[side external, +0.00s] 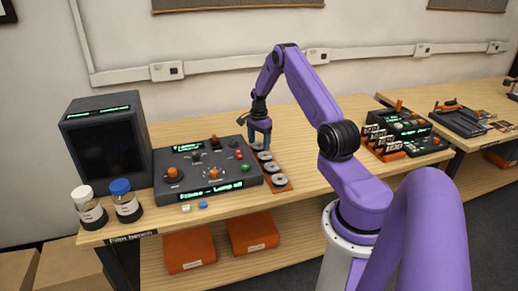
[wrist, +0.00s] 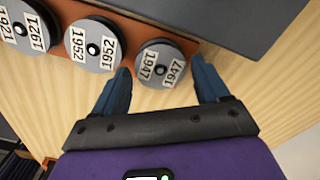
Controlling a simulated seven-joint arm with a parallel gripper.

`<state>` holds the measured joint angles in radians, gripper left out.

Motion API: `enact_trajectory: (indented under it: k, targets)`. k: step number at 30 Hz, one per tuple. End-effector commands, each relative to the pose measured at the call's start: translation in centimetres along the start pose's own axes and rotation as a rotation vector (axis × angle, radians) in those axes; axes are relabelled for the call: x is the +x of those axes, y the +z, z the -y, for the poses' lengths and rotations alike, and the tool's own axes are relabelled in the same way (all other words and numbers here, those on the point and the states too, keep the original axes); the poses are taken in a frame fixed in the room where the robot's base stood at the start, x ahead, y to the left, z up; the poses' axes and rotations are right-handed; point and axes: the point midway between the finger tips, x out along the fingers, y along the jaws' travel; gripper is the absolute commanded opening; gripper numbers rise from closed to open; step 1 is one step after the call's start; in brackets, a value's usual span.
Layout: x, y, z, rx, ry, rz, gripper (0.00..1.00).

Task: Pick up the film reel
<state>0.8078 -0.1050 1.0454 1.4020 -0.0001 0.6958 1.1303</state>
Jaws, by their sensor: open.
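Three grey film reels with black hubs and white year labels sit in a row on an orange tray (side external: 286,188). In the wrist view they read 1921 (wrist: 27,27), 1952 (wrist: 95,46) and 1947 (wrist: 160,64). My gripper (wrist: 160,66) is open and empty, with one blue finger on each side of the near part of the 1947 reel. I cannot tell whether the fingers touch it. In the side view my gripper (side external: 261,146) points down over the far end of the row, by the farthest reel (side external: 264,156).
A dark control console (side external: 208,172) with knobs stands close left of the tray. A dark box with a screen (side external: 104,140) and two jars (side external: 126,200) are further left. Racked items (side external: 400,135) stand at the right. Bare wood lies between the tray and that rack.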

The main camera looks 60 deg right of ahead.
Motion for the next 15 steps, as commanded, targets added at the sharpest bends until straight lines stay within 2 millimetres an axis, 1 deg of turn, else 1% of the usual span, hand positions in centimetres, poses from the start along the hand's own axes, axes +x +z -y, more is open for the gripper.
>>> enact_trajectory:
  k: [1,4,11,12,14,15]
  targets:
    - [0.65,0.00,0.01,0.000,0.000,0.000,0.74]
    - [1.28,-0.04,0.04,0.001,-0.001,-0.001,0.74]
    - [1.43,-0.04,0.05,0.000,-0.002,-0.001,0.74]
    - [1.42,-0.04,0.05,0.000,-0.002,-0.001,0.71]
    - [1.42,-0.03,0.05,0.000,-0.002,-0.001,0.52]
    - [1.41,-0.03,0.05,0.000,-0.002,-0.001,0.39]
